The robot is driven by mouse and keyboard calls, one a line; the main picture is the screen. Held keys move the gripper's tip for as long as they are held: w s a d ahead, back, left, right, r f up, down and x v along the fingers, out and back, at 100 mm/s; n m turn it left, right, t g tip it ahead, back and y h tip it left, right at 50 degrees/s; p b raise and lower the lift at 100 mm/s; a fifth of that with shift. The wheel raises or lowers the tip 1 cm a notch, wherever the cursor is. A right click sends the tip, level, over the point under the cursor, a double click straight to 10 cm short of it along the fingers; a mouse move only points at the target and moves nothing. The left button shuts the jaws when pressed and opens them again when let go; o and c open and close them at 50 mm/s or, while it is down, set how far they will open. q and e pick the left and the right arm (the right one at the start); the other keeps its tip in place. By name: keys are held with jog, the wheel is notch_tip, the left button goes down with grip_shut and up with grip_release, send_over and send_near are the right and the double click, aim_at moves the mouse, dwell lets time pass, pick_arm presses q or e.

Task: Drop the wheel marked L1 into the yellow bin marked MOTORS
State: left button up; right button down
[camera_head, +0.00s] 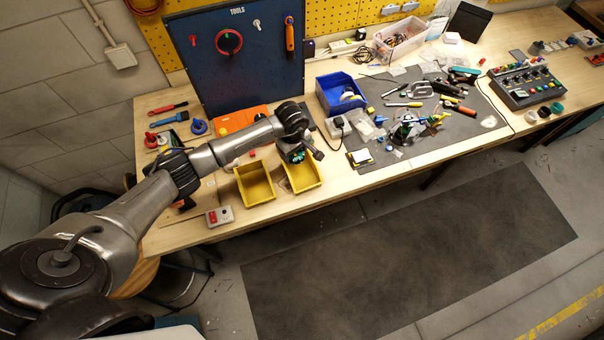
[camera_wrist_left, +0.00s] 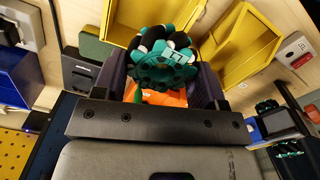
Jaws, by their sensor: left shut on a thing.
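My left gripper (camera_head: 297,154) is shut on a teal wheel with black and white rollers (camera_wrist_left: 163,66). A pale mark on the wheel's face looks like L1. In the head view the wheel (camera_head: 298,157) is small and partly hidden by the gripper, above the back of the right-hand yellow bin (camera_head: 304,179). A second yellow bin (camera_head: 255,186) stands just left of it. In the left wrist view the two bins (camera_wrist_left: 122,22) (camera_wrist_left: 238,48) lie beyond the wheel. I cannot read MOTORS on either bin. My right gripper is not in view.
A blue bin (camera_head: 340,94) stands behind and to the right. An orange item (camera_head: 240,118) lies behind the yellow bins, before the dark tool board (camera_head: 240,60). A red-buttoned box (camera_head: 219,216) sits at the front edge. Other teal wheels (camera_wrist_left: 288,150) show in the wrist view.

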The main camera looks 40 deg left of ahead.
pick_arm(q)
jog(key=shift+f+b, duration=0.3)
jog(key=shift+f, duration=0.6)
jog(key=o, duration=1.1)
notch_tip(320, 180, up, 14)
jog(key=shift+b, duration=1.15)
